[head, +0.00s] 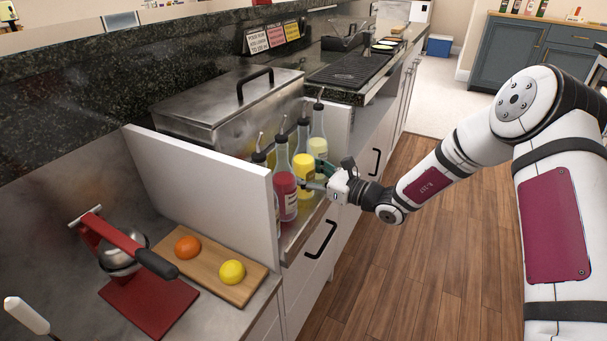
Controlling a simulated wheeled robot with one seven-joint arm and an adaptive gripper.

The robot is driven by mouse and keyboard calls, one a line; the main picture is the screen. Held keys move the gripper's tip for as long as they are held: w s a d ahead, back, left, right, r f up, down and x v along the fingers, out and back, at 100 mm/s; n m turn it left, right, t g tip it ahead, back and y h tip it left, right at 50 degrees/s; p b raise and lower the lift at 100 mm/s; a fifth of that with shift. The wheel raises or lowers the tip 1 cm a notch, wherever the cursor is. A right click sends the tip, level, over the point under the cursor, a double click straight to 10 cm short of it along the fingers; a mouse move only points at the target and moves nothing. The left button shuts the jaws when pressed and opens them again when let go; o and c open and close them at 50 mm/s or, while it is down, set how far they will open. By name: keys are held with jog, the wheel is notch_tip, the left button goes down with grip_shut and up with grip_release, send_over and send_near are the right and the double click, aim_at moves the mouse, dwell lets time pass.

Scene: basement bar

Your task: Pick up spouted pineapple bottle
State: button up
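Several spouted bottles stand in a row in a narrow open compartment by the counter. The nearest clear one shows holds red liquid (286,186). Behind it are a bottle with bright yellow contents (303,162) and one with paler yellow contents (318,141). Their labels are too small to read, so I cannot tell which is pineapple. My gripper (316,176) reaches in from the right, beside the bright yellow bottle at its lower part. Its fingers look spread, but whether they touch the bottle is unclear. The bottles' bases are partly hidden.
White panels (215,180) border the bottle compartment. A lidded steel box (225,105) sits behind it. At front left are a red citrus press (135,275) and a wooden board (215,267) with an orange and a lemon. The wooden floor (430,260) is clear.

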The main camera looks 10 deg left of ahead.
aim_at(313, 161)
jog(key=shift+w+a, duration=0.15)
jog(key=shift+a, duration=0.1)
jog(key=c, duration=1.3)
jog(key=shift+r, duration=0.1)
grip_shut()
jog(key=shift+r, duration=0.1)
jog(key=shift+r, duration=0.2)
notch_tip(313, 161, up, 3)
jog(key=shift+r+p, duration=0.15)
jog(key=shift+p, duration=0.75)
jog(key=s+d+r+p, duration=0.1)
jog(key=d+p, duration=0.2)
jog(key=d, duration=1.3)
jog(key=shift+s, duration=0.2)
